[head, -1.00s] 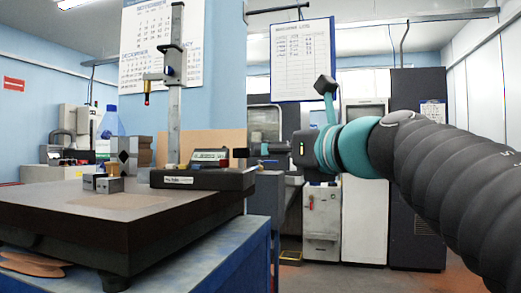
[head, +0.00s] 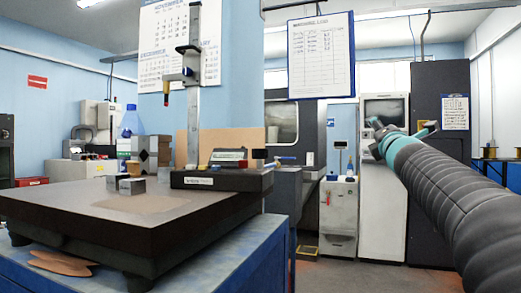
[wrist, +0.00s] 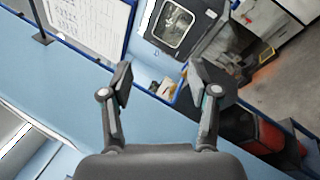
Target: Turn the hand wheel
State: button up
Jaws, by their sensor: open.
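I cannot make out a hand wheel for certain in either view. My gripper (head: 403,130) is at the right in the head view, in front of the white cabinet, reaching away from me. In the wrist view my gripper (wrist: 160,80) has its two fingers well apart, with nothing held between them. Beyond the fingers, the wrist view shows a grey machine with a window (wrist: 174,25) and blue wall panels. The gripper touches nothing that I can see.
A dark surface plate (head: 120,215) on a blue stand fills the left. It carries a height gauge (head: 194,100), small metal blocks (head: 125,184) and a black-based instrument (head: 222,180). A clipboard (head: 321,58) hangs above. Floor shows between the stand and the cabinets.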

aim_at(259, 151)
jog(key=w+d+f+m+g+h, duration=0.4)
jog(key=w+d+f+m+g, duration=0.15)
jog(key=d+f+m, duration=0.55)
jog(key=w+a+f+m+g+y, duration=0.1)
jog(key=a+f+m+g+y, duration=0.25)
jog(key=a+f+y, duration=0.25)
jog(key=s+a+r+g+y, duration=0.1)
jog(key=s+a+r+y, duration=0.1)
jog(key=a+y, duration=0.4)
jog(key=s+a+r+g+y, duration=0.1)
jog(key=a+y, duration=0.2)
jog(key=a, duration=0.4)
jog(key=s+a+r+n+g+y, duration=0.4)
jog(key=s+r+n+g, duration=0.1)
jog(key=s, duration=0.3)
jog(key=s+a+r+n+g+y, duration=0.4)
jog(key=s+a+r+n+y, duration=0.1)
jog(key=s, duration=0.2)
jog(key=shift+m, duration=0.25)
jog(key=a, duration=0.8)
jog(key=a+p, duration=0.1)
jog(key=a, duration=0.4)
jog(key=shift+w+a+f, duration=0.1)
jog(key=shift+w+f, duration=0.1)
jog(key=shift+w, duration=0.2)
